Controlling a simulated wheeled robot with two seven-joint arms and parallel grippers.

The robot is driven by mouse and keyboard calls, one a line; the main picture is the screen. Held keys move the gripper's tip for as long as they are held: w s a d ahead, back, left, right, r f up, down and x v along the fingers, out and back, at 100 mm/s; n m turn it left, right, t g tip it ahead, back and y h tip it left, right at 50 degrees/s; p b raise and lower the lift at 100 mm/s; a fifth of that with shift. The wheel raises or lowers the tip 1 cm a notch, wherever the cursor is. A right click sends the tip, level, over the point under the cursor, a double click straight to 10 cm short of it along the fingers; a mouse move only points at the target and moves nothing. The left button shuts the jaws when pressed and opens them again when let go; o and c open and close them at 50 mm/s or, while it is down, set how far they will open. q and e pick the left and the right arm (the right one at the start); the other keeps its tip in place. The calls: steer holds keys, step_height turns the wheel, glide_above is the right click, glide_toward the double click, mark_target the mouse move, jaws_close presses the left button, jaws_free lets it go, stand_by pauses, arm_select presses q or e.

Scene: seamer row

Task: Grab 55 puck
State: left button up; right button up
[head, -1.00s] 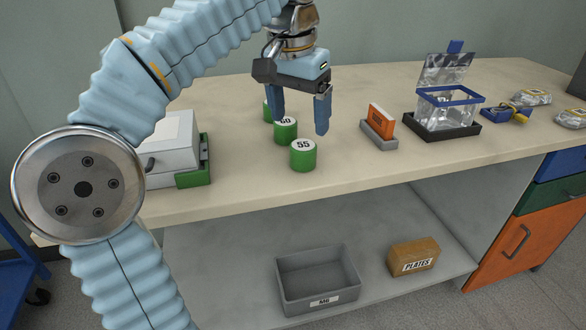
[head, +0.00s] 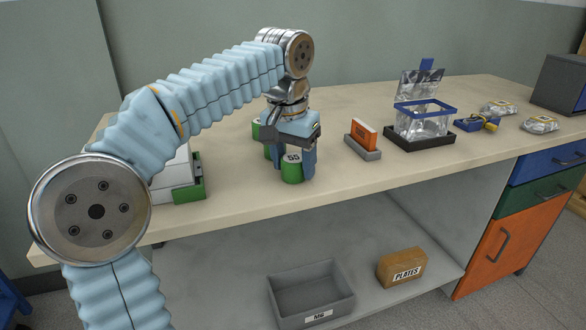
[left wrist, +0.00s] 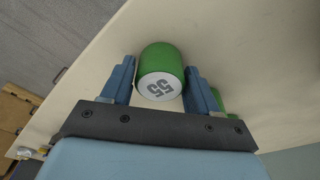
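The 55 puck (head: 292,170) is a green cylinder with a white top marked 55, upright on the bench top. It also shows in the left wrist view (left wrist: 160,68), between the two blue fingers. My left gripper (head: 294,167) points down over it, one finger on each side. In the left wrist view my left gripper (left wrist: 160,80) is open, with a small gap beside the puck. Other green pucks (head: 256,130) stand behind, partly hidden by the gripper. My right gripper is not in view.
A white and green machine (head: 185,180) stands left. An orange block in a grey holder (head: 363,150) and a clear box on a black tray (head: 420,140) stand right. A grey bin (head: 312,292) and PLATES box (head: 401,268) sit on the shelf below.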

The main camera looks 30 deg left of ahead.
arm_select(q)
steer(key=c, duration=0.7)
steer(key=shift+r, duration=0.1)
